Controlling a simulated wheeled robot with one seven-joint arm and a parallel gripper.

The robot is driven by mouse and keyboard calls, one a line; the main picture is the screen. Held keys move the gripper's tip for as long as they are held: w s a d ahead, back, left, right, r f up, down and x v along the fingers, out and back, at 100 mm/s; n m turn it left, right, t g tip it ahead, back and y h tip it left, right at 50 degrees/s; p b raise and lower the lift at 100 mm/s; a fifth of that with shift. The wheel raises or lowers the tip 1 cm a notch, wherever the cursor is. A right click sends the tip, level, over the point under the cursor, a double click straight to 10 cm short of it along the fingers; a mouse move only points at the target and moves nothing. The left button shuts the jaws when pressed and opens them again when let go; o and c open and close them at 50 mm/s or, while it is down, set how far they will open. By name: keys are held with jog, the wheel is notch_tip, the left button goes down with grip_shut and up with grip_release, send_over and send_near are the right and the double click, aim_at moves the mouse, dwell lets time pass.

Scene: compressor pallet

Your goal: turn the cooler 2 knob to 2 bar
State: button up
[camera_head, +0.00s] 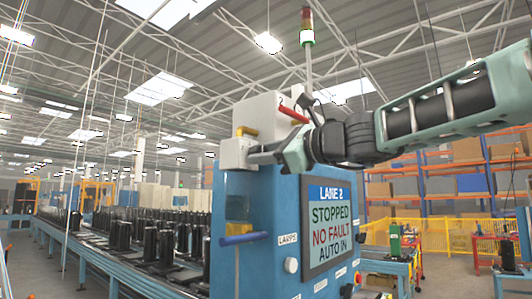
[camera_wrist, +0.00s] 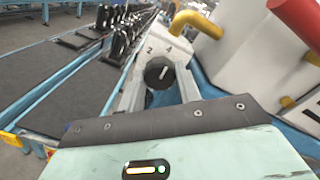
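The knob (camera_wrist: 159,73) is round and black with a white pointer line, on the face of a white box (camera_wrist: 177,46) marked 2 and 4. The pointer tilts up and right, toward the 4 side. My gripper (camera_wrist: 161,82) has one finger on each side of the knob, with narrow gaps, so it looks open around it. In the head view my gripper (camera_head: 265,154) reaches from the right to the white box (camera_head: 237,152) on the blue cabinet; the knob face is hidden there. No cooler label is readable.
A yellow pipe (camera_head: 246,131) and a red handle (camera_head: 293,114) are close above my gripper. A blue-handled bar (camera_head: 244,239) is below. The blue cabinet's screen (camera_head: 330,222) reads "LANE 2 STOPPED NO FAULT AUTO IN". A conveyor (camera_head: 130,274) with black parts runs at left.

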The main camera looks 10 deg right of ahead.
jog(key=shift+c, duration=0.9)
jog(key=shift+f+b, duration=0.15)
jog(key=shift+b, duration=0.25)
jog(key=shift+n+h+b, duration=0.4)
jog(key=shift+n+b, duration=4.45)
jog(key=shift+n, duration=0.85)
jog(key=o, duration=1)
